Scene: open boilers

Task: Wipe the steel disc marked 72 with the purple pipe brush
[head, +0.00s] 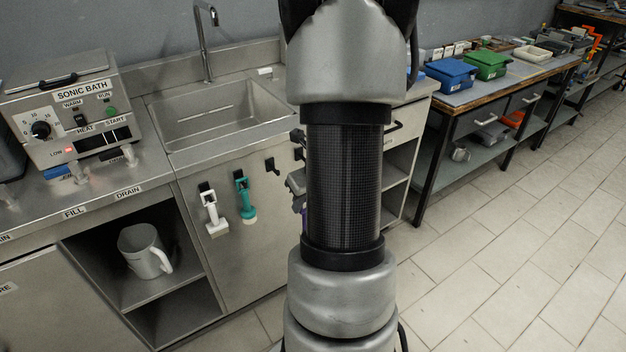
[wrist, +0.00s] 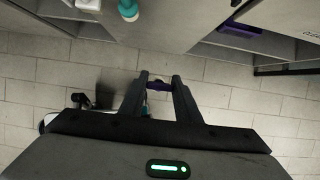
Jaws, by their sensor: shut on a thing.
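My gripper (wrist: 158,78) is shut on a small purple thing (wrist: 158,87), which looks like the purple pipe brush. Only a short purple part shows between the fingertips, so its shape and bristles are mostly hidden. My gripper is in the air over the tiled floor, in front of the cabinet. In the head view my arm covers most of the gripper, and a bit of purple (head: 304,217) shows at the arm's left edge. I cannot make out a steel disc marked 72 in either view.
A white brush (head: 213,213) and a teal brush (head: 246,198) hang on the cabinet front below the sink (head: 222,122). A sonic bath (head: 68,110) stands left. A jug (head: 143,251) is on the shelf. A workbench with blue (head: 450,74) and green bins (head: 487,64) stands right.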

